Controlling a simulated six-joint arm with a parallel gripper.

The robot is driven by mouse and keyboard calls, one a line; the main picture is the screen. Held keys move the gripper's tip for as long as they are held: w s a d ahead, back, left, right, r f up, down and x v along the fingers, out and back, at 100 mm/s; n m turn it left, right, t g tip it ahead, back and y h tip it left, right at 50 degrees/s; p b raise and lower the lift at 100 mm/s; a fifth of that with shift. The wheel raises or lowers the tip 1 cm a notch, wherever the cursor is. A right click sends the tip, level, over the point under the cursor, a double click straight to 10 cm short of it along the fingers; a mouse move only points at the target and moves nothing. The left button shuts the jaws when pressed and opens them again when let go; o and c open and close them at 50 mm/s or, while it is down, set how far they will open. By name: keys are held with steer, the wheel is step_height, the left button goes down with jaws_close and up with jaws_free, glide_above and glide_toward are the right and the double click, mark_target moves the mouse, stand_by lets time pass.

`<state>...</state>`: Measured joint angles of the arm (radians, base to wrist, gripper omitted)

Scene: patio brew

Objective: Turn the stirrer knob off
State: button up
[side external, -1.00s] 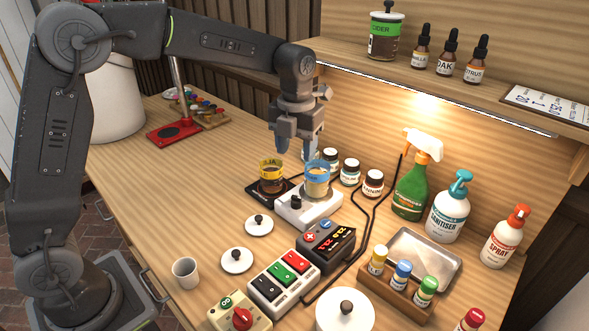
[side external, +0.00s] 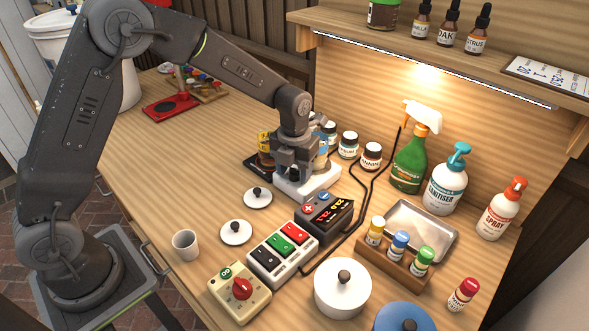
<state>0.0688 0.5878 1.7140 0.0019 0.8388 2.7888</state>
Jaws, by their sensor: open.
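The white stirrer base (side external: 322,186) stands on the table in the middle of the side external view. A blue-banded beaker (side external: 321,158) stands on it, partly behind my gripper. My gripper (side external: 291,178) points down at the front of the stirrer base, low over the spot of its small black knob. The jaws are open. The knob is hidden by the gripper, so its setting and any contact with the fingers cannot be seen.
In front are a black control box (side external: 325,214), a switch box (side external: 283,253) and a red-knobbed box (side external: 240,291). Small jars (side external: 348,145) stand behind right. Lids (side external: 257,197) lie at front left.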

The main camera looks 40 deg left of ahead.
mark_target(294, 169)
steer(key=shift+f, duration=0.15)
steer(key=shift+c, duration=0.4)
steer(key=c, duration=0.9)
steer(key=shift+o, duration=0.2)
steer(key=shift+n, duration=1.6)
steer(key=o, duration=0.9)
steer(key=shift+o, duration=0.2)
step_height(294, 169, up, 14)
